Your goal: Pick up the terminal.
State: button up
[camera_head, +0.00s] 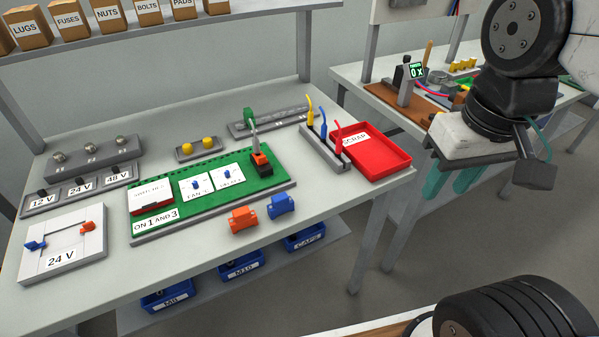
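Two terminal-like blocks lie near the front edge of the workbench: an orange block (242,219) and a blue block (281,206) just right of it. Which of them the task calls the terminal cannot be told. Another orange and dark block (261,164) sits on the green board (220,203), with a green piece standing above it. My gripper (451,185) hangs at the right, beyond the bench's right edge and well away from the blocks. Its two teal fingers are apart with nothing seen between them.
A red scrap tray (388,160) and a rack with yellow, blue and red tools (323,152) stand at the bench's right. A white 24 V panel (62,262) lies at the left. Blue bins (242,265) sit below. The bench front around the loose blocks is clear.

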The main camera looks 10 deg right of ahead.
aim_at(282, 203)
jog(key=z, duration=2.4)
jog(key=k, duration=1.6)
jog(key=u, duration=2.3)
